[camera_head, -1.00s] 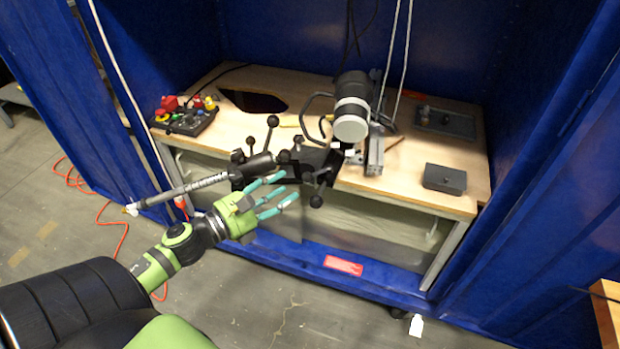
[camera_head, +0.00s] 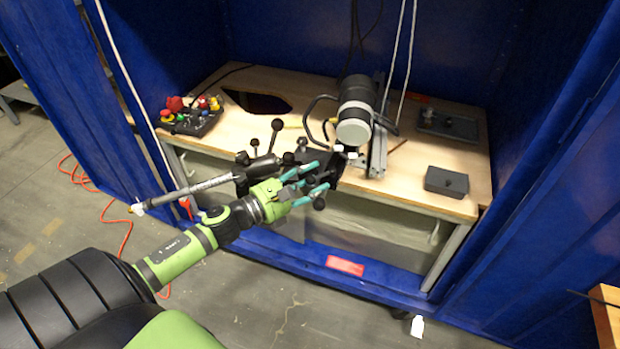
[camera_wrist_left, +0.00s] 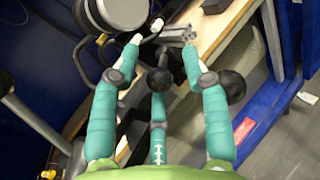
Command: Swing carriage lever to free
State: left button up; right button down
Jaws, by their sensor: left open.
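A black carriage (camera_head: 318,158) with several ball-ended levers sits at the front edge of the bench. One lever's ball knob (camera_head: 277,124) stands up at its left; another knob (camera_head: 319,203) hangs low at the front. I cannot tell which is the carriage lever. My left gripper (camera_head: 318,177) is open, its teal fingers over the front of the carriage and hiding part of it. In the left wrist view a black ball (camera_wrist_left: 231,86) shows beside the right finger, and another dark knob (camera_wrist_left: 160,79) shows between the fingers. Contact is unclear. My right gripper is out of view.
A grey-and-black cylinder (camera_head: 355,110) stands on a metal rail (camera_head: 379,150) behind the carriage. A control box (camera_head: 190,117) with coloured buttons is at the left. A grey block (camera_head: 446,182) is at the right. Blue walls (camera_head: 560,150) enclose the bench.

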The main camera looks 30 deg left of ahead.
pick_arm(q)
grip_shut()
jog(key=shift+d, duration=0.1)
jog(key=shift+s+d+r+n+t+y+p, duration=0.1)
jog(key=shift+d+n+t+y+p, duration=0.1)
jog(key=shift+n+y+p, duration=0.25)
jog(key=shift+s+d+n+t+y+p, duration=0.1)
jog(key=shift+d+n+y, duration=0.2)
jog(key=shift+y, duration=0.35)
jog(key=shift+w+d+n+y, duration=0.1)
jog(key=shift+d+n+y, duration=0.15)
jog(key=shift+n+y, duration=0.45)
jog(key=shift+s+d+n+y, duration=0.1)
jog(key=shift+d+n+y, duration=0.25)
jog(key=shift+y, duration=0.7)
jog(key=shift+w+d+n+y, duration=0.1)
jog(key=shift+d+n+y, duration=0.05)
jog(key=shift+n+y, duration=0.6)
grip_release()
